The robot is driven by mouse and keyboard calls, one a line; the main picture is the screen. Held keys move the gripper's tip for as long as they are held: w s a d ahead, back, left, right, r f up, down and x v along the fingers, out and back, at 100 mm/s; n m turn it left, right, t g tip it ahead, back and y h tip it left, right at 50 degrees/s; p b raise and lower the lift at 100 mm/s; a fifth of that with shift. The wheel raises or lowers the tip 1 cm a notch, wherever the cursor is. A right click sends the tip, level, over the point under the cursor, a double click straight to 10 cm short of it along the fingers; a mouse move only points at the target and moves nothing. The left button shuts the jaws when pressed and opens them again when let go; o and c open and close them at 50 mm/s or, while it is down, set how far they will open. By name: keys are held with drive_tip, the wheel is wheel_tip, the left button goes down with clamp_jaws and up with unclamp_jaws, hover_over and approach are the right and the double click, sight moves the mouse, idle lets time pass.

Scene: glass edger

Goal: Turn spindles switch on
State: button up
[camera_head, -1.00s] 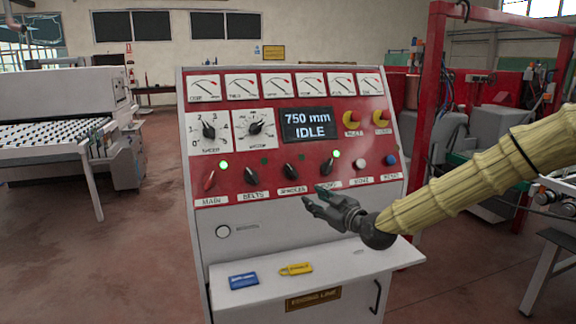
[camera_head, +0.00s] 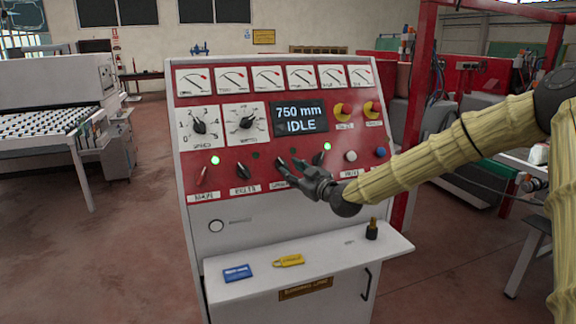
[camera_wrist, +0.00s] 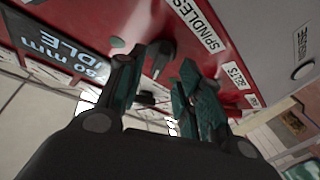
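The spindles switch is a black knob (camera_head: 281,162) in the row on the red panel strip, third from the left. Its label is mostly hidden by my gripper in the head view and reads clearly in the wrist view. My gripper (camera_head: 287,168) is at this switch, fingers pointing at the panel. In the wrist view the fingers (camera_wrist: 160,85) are spread apart, and a dark knob (camera_wrist: 160,58) shows between and beyond them, close to the left finger. I cannot tell whether they touch. The lamp above the spindles switch looks unlit or is hidden.
The main switch (camera_head: 203,176) and belts switch (camera_head: 242,171) are to the left, another black knob (camera_head: 318,158) to the right. Green lamps (camera_head: 215,160) glow above the main switch and that right knob. The display (camera_head: 300,119) reads 750 mm IDLE. Tags lie on the shelf (camera_head: 335,259).

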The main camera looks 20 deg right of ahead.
sight(286, 166)
drive_tip(key=shift+p+x, duration=0.55)
drive_tip(key=shift+x, duration=1.1)
clamp_jaws()
